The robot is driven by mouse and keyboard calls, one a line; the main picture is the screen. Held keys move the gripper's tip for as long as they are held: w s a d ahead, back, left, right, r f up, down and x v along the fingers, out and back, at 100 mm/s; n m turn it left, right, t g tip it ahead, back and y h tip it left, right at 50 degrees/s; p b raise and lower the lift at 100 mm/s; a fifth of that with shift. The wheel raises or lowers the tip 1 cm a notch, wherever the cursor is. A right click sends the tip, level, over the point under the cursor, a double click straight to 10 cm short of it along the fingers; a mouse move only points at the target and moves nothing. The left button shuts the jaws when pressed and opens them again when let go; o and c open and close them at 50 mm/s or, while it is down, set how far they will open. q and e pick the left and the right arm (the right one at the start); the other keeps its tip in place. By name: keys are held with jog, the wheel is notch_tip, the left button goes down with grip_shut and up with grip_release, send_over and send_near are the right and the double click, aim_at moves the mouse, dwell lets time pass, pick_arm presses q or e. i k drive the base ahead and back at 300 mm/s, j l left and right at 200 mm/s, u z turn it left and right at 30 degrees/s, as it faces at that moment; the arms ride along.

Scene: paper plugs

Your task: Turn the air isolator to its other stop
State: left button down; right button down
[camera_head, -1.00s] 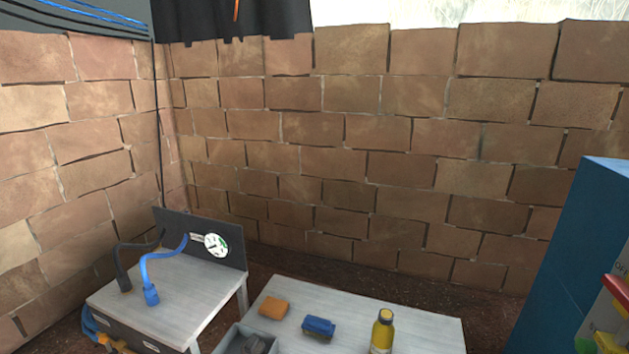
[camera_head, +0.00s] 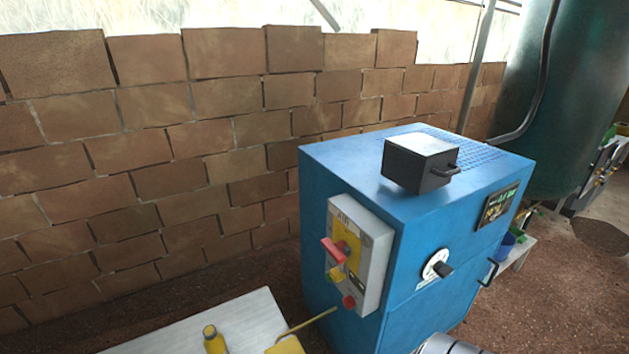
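A grey box (camera_head: 369,262) with a yellow face is fixed to the side of the blue cabinet (camera_head: 330,190). Its top label is small and seems to read AIR. A red handle (camera_head: 335,250) sticks out to the left from the yellow face; I take it to be the air isolator. A small yellow part and a red knob (camera_head: 349,302) are below it. A black knob on a white dial (camera_head: 437,265) is on the cabinet's front. Neither gripper shows; only a silver and black part, probably my arm, is at the bottom edge.
A black box with a handle (camera_head: 419,161) sits on the cabinet. A pale table (camera_head: 190,335) at the lower left holds a yellow bottle (camera_head: 214,341) and a yellow thing with a thin spout (camera_head: 286,345). A green tank (camera_head: 563,100) stands at the back right. Brick wall behind.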

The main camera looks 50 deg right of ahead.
aim_at(339, 250)
jog(key=z, duration=1.65)
